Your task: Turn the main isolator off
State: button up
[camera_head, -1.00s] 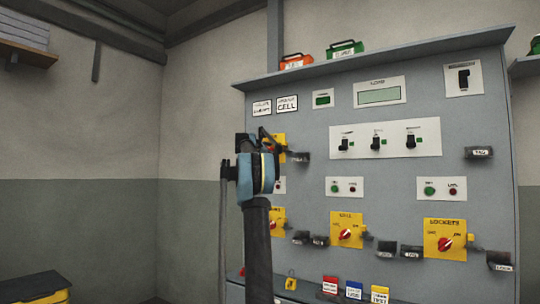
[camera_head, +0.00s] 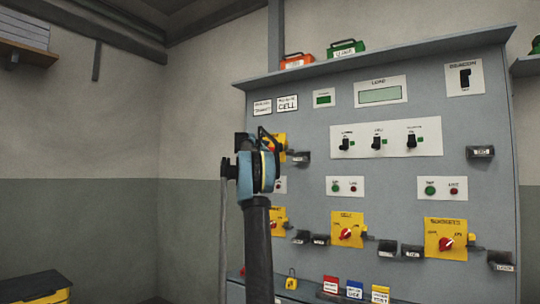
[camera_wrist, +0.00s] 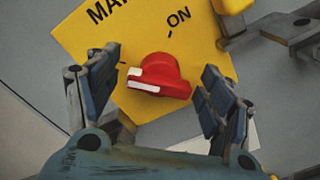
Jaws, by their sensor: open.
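The main isolator is a red rotary knob (camera_wrist: 160,77) with a white pointer mark, on a yellow plate (camera_wrist: 85,35) lettered "MA..." and "ON". In the wrist view the knob sits between the two open fingers of my gripper (camera_wrist: 162,95), with a gap on both sides. The white mark lies toward the left finger, away from the "ON" tick. In the head view my gripper (camera_head: 264,140) is in front of the yellow plate (camera_head: 281,142) at the panel's upper left, and my arm hides the knob.
The grey panel (camera_head: 300,210) carries other yellow isolators, including one lettered "CELL" (camera_head: 347,230) and one at lower right (camera_head: 445,238). Black switches (camera_head: 377,142) sit above. A yellow-ended metal bracket (camera_wrist: 240,38) stands beside the main plate. A shelf edge with coloured tags runs below.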

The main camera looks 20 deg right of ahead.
jog(key=v, duration=1.1)
jog(key=s+a+f+m+g+y, duration=0.2)
jog(key=s+a+f+m+y, duration=0.15)
jog(key=s+f, duration=1.15)
jog(key=s+a+f+m+g+y, duration=0.3)
jog(key=s+a+f+m, duration=0.2)
jog(key=s+f, duration=0.9)
jog(key=s+a+f+m+g+y, duration=0.25)
jog(key=s+a+f+m, duration=0.2)
jog(key=s+f, duration=1.05)
jog(key=s+a+f+m+y, duration=0.1)
jog(key=s+a+f, duration=0.2)
jog(key=s+f, duration=0.2)
jog(key=s+a+f+m+g+y, duration=0.1)
jog(key=s+a+f+y, duration=0.1)
jog(key=s+f, duration=0.4)
jog(key=s+a+f+m+y, duration=0.1)
jog(key=s+a+f+y, duration=0.1)
jog(key=s+a+f, duration=0.3)
notch_tip(320, 180, down, 4)
jog(key=shift+s+f+m, duration=0.1)
jog(key=shift+s+m, duration=0.2)
jog(key=shift+s, duration=0.1)
